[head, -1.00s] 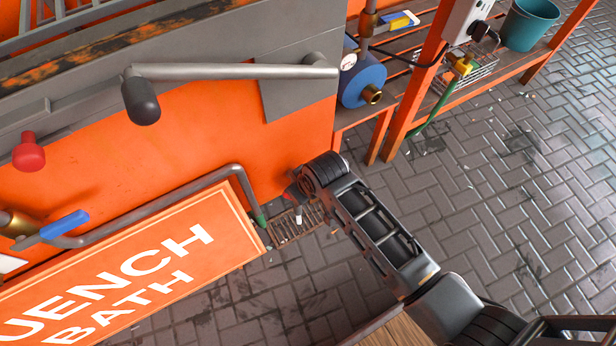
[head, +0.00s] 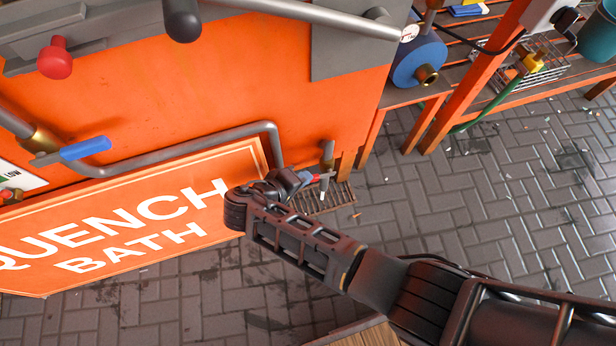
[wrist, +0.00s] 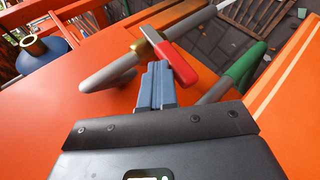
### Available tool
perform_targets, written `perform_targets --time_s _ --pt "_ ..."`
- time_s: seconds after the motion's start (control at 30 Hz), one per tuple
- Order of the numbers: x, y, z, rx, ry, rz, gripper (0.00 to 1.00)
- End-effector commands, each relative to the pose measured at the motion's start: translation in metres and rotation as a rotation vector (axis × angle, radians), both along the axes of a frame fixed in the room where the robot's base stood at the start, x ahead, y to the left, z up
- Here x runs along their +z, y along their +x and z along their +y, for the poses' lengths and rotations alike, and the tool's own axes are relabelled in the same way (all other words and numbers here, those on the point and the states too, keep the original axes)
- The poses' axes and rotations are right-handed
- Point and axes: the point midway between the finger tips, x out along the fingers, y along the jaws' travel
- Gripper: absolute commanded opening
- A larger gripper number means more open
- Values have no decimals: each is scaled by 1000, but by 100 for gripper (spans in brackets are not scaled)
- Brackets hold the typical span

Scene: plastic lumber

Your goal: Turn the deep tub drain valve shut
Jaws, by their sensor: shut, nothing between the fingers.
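A valve with a red lever handle (wrist: 174,62) and a brass body (wrist: 144,48) sits on a grey pipe (wrist: 110,76) beside the orange tub wall. The lever points across the pipe in the wrist view. In the head view the grey pipe (head: 327,153) stands just right of my gripper (head: 308,178), and the lever is mostly hidden. My gripper's blue fingers (wrist: 155,70) are shut and empty. Their tips are right beside the lever's left side; I cannot tell whether they touch it.
A green-ended pipe (wrist: 238,66) lies close right of the fingers. A blue-handled valve (head: 85,149) is on the left, above the QUENCH BATH sign (head: 140,218). A floor grate (head: 325,198) lies below. The brick floor (head: 480,200) to the right is mostly open.

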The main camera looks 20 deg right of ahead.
Motion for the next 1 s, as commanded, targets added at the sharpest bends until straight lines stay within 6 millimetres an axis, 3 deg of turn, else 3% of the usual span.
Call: perform_targets --time_s 0.3,1.0 --pt "-16 0 6 1 -71 2 0" --pt "-18 -1 7 3 -67 4 0"
